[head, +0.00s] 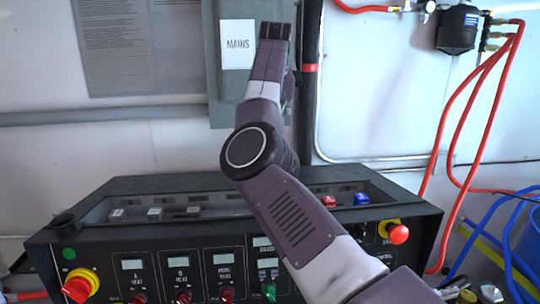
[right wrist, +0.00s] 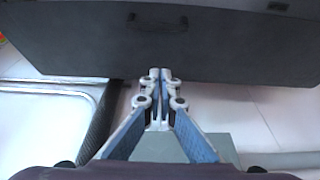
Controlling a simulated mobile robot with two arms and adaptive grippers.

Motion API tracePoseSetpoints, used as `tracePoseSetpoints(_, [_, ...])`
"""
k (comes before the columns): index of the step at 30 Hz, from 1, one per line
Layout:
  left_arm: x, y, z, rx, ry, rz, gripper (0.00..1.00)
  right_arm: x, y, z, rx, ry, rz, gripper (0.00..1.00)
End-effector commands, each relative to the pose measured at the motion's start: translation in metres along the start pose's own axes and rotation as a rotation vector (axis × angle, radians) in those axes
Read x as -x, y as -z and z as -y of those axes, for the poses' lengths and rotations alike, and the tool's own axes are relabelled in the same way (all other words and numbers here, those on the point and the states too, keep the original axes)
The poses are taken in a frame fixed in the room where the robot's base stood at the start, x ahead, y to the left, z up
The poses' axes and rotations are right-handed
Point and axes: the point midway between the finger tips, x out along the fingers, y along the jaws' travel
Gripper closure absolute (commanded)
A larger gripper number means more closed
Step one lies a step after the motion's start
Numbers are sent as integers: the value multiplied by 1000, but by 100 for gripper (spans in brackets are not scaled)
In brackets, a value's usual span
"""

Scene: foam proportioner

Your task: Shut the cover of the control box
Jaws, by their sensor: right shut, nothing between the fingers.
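The black control box (head: 340,215) fills the lower part of the head view, with an open recess along its top showing white, red and blue switches. In the right wrist view a wide dark panel (right wrist: 220,50) with a small handle (right wrist: 157,22) lies across the top; it looks like the cover, folded back. In the head view only a dark strip shows behind the recess. My right gripper (head: 274,32) is raised above the box, in front of the MAINS cabinet. Its fingers (right wrist: 160,74) are together and empty, overlapping the panel's edge; contact cannot be told. My left gripper is out of view.
The grey MAINS cabinet (head: 222,90) is on the wall behind my right gripper, beside a dark vertical pipe (head: 307,110). Red hoses (head: 480,95) hang at the right. A red knob (head: 398,234) sticks out at the box's right; a red-yellow switch (head: 78,286) is at its left.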

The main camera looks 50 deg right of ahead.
Motion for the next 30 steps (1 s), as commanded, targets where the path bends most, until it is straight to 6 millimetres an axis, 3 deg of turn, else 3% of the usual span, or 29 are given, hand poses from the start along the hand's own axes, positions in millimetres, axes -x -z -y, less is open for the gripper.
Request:
tracePoseSetpoints(5, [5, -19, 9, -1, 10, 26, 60, -11, 0, 1, 1, 0, 2, 100])
tracePoseSetpoints(9, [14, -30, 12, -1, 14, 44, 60, -34, 0, 1, 1, -1, 4, 100])
tracePoseSetpoints(18, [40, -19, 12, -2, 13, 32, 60, -98, 0, 0, 1, -2, 4, 100])
tracePoseSetpoints(24, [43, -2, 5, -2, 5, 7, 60, -90, -14, 1, -1, -1, -1, 100])
tracePoseSetpoints(30, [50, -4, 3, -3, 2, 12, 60, -84, -27, 0, 0, -1, -1, 100])
